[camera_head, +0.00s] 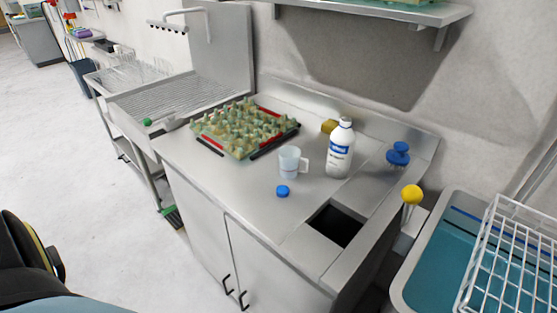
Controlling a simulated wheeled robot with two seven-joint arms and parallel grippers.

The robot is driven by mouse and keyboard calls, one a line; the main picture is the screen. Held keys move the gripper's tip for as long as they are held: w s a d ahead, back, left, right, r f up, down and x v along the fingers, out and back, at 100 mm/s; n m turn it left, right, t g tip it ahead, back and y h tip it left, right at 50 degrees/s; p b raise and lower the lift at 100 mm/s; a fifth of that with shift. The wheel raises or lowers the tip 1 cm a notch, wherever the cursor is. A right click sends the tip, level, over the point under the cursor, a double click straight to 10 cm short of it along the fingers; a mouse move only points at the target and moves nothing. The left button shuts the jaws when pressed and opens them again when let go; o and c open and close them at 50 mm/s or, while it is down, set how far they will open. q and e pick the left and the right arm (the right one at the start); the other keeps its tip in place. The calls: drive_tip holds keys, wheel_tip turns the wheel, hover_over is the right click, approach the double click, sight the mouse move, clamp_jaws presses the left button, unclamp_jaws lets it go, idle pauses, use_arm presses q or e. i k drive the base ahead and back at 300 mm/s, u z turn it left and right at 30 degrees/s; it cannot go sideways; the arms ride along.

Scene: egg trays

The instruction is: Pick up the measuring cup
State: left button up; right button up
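The measuring cup (289,163) is a pale, translucent cup with a handle on its right side. It stands upright on the steel counter (237,192), near the middle of the head view. A white bottle with a blue label (340,150) stands just right of it, and a small blue cap (282,191) lies in front of it. The cup is not covered by anything. Neither of my grippers shows in this view.
An egg tray (243,129) with red and black edges lies behind and left of the cup. A square opening (337,226) is in the counter at front right. A blue knobbed object (398,154) stands at the right.

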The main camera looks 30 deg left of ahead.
sight(288, 168)
drive_tip(key=i, duration=0.4)
drive_tip(key=u, duration=1.25)
